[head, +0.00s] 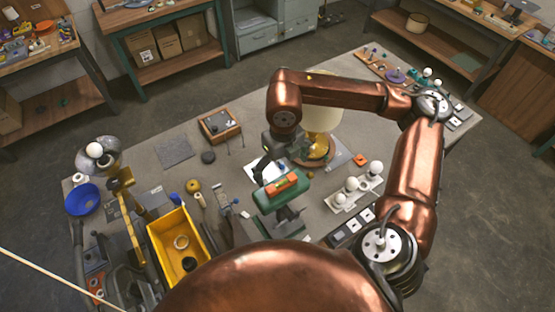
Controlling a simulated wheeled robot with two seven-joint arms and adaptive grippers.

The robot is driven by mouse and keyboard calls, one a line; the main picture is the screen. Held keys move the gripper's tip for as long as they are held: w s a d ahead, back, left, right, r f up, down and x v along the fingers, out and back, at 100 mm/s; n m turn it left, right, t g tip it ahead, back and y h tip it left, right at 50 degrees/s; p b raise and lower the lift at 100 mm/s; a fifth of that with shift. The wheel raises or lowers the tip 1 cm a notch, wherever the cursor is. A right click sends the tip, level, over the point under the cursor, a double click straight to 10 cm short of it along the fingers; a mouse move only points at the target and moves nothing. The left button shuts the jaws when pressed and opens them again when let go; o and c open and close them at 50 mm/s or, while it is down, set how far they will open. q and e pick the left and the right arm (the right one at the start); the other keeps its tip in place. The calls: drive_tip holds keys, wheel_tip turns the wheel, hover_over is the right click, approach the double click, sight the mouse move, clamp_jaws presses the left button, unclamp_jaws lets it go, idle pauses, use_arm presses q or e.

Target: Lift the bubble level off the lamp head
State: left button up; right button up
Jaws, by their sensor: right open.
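The bubble level (284,186) is a small orange bar with a yellow-green vial. It lies on top of the green lamp head (268,204), near the front middle of the table. My right gripper (263,170) hangs from the copper arm just behind and to the left of the level. Its dark fingers are open and look empty. From this angle I cannot tell how high the fingers are or whether they touch the level. My left gripper is not in view.
A lamp with a cream shade (322,113) stands behind the right gripper. A white bulb holder (353,191) is to the right. A wooden tray (219,124) stands farther back.

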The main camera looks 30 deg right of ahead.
sight(281, 183)
drive_tip(key=f, duration=0.2)
drive_tip(key=f+p, duration=0.1)
drive_tip(key=f, duration=0.1)
drive_tip(key=shift+w+f, duration=0.1)
drive_tip(key=shift+w, duration=0.15)
drive_tip(key=shift+s+f, duration=0.15)
drive_tip(key=shift+f, duration=0.95)
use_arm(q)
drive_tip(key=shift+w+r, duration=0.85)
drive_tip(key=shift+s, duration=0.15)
use_arm(e)
drive_tip(key=shift+f, duration=0.1)
drive_tip(key=c, duration=1.2)
drive_tip(key=o, duration=0.5)
drive_tip(key=c, duration=0.7)
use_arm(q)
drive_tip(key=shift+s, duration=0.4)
